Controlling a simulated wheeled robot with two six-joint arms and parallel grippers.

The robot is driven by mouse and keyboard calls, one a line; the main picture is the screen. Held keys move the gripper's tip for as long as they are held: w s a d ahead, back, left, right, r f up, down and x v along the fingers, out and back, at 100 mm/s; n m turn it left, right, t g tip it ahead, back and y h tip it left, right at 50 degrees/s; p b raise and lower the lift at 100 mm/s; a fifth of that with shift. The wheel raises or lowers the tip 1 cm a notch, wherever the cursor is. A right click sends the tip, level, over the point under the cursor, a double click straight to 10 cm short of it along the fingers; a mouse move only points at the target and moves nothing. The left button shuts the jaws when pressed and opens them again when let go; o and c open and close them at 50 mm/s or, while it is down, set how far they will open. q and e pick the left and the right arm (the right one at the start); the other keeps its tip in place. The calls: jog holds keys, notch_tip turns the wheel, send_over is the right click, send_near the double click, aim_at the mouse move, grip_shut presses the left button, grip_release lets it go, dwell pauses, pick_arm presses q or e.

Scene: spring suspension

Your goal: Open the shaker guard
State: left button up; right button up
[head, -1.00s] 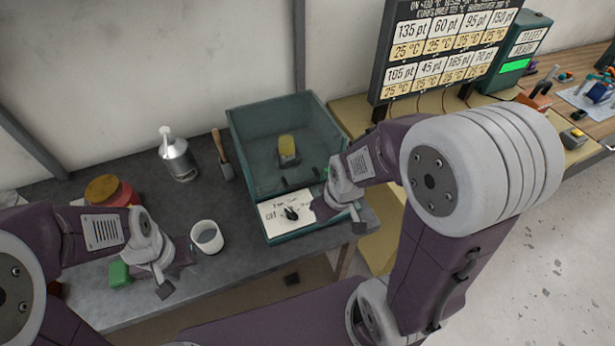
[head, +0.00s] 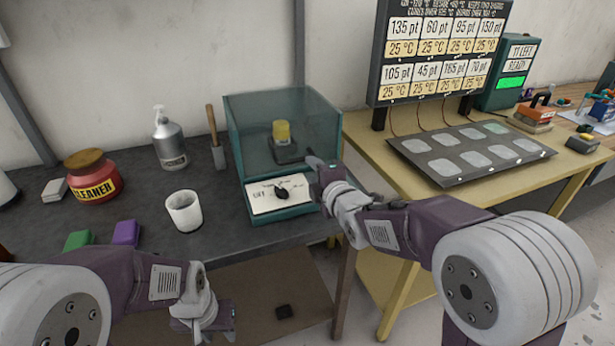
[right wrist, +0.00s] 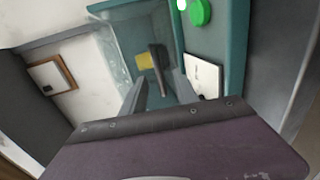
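The shaker (head: 270,209) is a teal box on the grey bench with a white front panel and a dark knob. Its clear teal-tinted guard (head: 250,120) stands closed over a yellow-topped item (head: 282,132). The guard also shows in the right wrist view (right wrist: 125,45). My right gripper (head: 325,168) is at the guard's front right corner; I cannot tell if it touches.
A white cup (head: 184,211), a red cleaner jar (head: 92,177), a pump bottle (head: 168,140) and a brush (head: 215,140) stand left of the shaker. Green (head: 78,240) and purple (head: 126,233) blocks lie near the front. A yellow table (head: 375,160) with a dark tray (head: 470,152) stands right.

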aim_at(303, 159)
jog(key=x, duration=0.8)
jog(key=shift+w+r, duration=0.15)
jog(key=shift+w, duration=0.15)
grip_shut()
dwell(1.0)
